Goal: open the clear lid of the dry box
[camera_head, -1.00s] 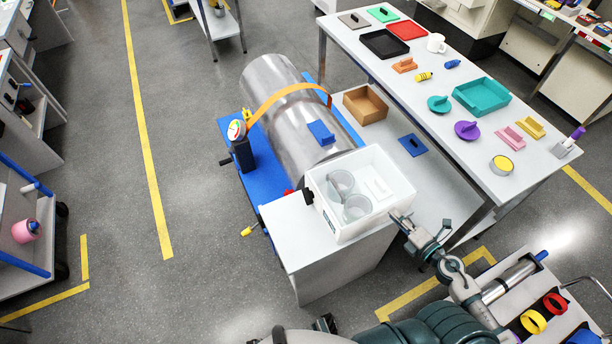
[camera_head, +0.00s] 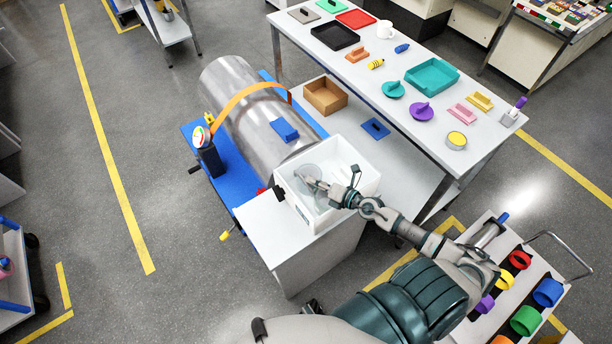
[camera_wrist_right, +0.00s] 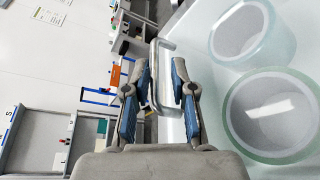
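The dry box (camera_head: 356,196) is a white open-looking tub on a pale pedestal, with round glass vessels inside. Its clear lid is hard to make out in the head view; in the right wrist view a clear pale pane (camera_wrist_right: 212,92) covers the area beside the vessels. My right gripper (camera_head: 316,186) is over the box, reaching in from the right. In the right wrist view my right gripper (camera_wrist_right: 162,82) has its fingers apart, on either side of a pale loop handle (camera_wrist_right: 156,62). I cannot tell whether they touch it. My left gripper is not in view.
A steel cylinder (camera_head: 240,105) with an orange strap lies on a blue stand behind the box. A cardboard box (camera_head: 325,96) and a blue plate (camera_head: 376,128) are on the low shelf. The long table (camera_head: 440,150) at right holds several coloured parts. Grey floor is open at left.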

